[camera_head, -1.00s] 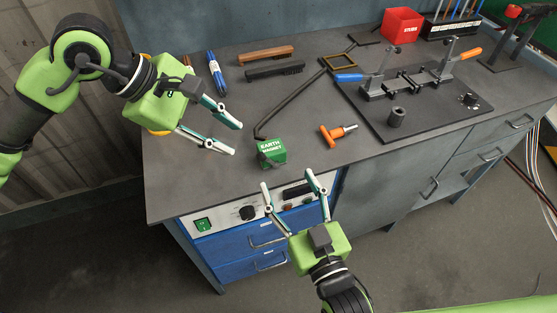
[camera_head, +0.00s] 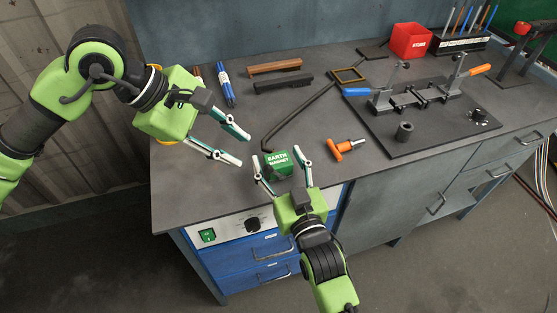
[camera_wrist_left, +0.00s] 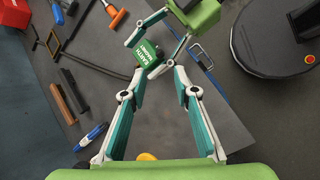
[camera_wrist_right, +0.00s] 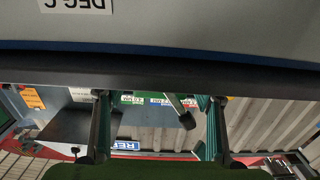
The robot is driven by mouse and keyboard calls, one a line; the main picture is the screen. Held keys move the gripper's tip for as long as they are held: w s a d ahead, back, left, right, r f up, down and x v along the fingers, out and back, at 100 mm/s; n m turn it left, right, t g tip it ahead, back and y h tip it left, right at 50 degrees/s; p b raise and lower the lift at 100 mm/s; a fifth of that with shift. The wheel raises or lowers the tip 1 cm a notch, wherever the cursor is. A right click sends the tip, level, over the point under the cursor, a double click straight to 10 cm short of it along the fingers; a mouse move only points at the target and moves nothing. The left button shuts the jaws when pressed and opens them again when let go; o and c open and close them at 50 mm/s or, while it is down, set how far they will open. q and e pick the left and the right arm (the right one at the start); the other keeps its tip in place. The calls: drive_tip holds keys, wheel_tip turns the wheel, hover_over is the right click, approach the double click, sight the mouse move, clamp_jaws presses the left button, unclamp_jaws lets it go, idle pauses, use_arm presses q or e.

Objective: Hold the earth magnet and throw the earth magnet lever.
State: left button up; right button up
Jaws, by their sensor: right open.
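The earth magnet (camera_head: 279,163) is a green labelled block near the bench's front edge. It also shows in the left wrist view (camera_wrist_left: 146,53). My right gripper (camera_head: 278,157) is open, reaching in from the front edge with its fingertips on either side of the magnet; I cannot tell if they touch it. My left gripper (camera_head: 244,150) is open and empty, left of the magnet and pointing towards it.
A bent dark rod (camera_head: 301,115) lies just behind the magnet. An orange-handled tool (camera_head: 345,148) lies to its right. A black plate with a fixture (camera_head: 430,145) fills the right side.

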drive_tip(key=c, duration=1.7)
use_arm(q)
drive_tip(key=shift+f, duration=0.1)
clamp_jaws()
use_arm(e)
clamp_jaws()
use_arm(q)
drive_tip(key=s+a+f+n+h, duration=0.1)
drive_tip(key=a+f+n+h, duration=0.1)
drive_tip(key=a+f, duration=0.1)
drive_tip(key=s+a+f+n+t+h, duration=0.1)
drive_tip(key=a+f+n+h, duration=0.2)
drive_tip(key=s+a+f+n+t+h, duration=0.1)
drive_tip(key=a+f+n+h, duration=0.1)
drive_tip(key=a+f+h, duration=0.1)
drive_tip(key=shift+s+f+n, duration=0.1)
drive_tip(key=shift+f+n, duration=0.2)
drive_tip(key=shift+f, duration=0.1)
drive_tip(key=shift+a+f+t, duration=0.2)
drive_tip(key=shift+a+t, duration=0.1)
drive_tip(key=shift+a, duration=0.2)
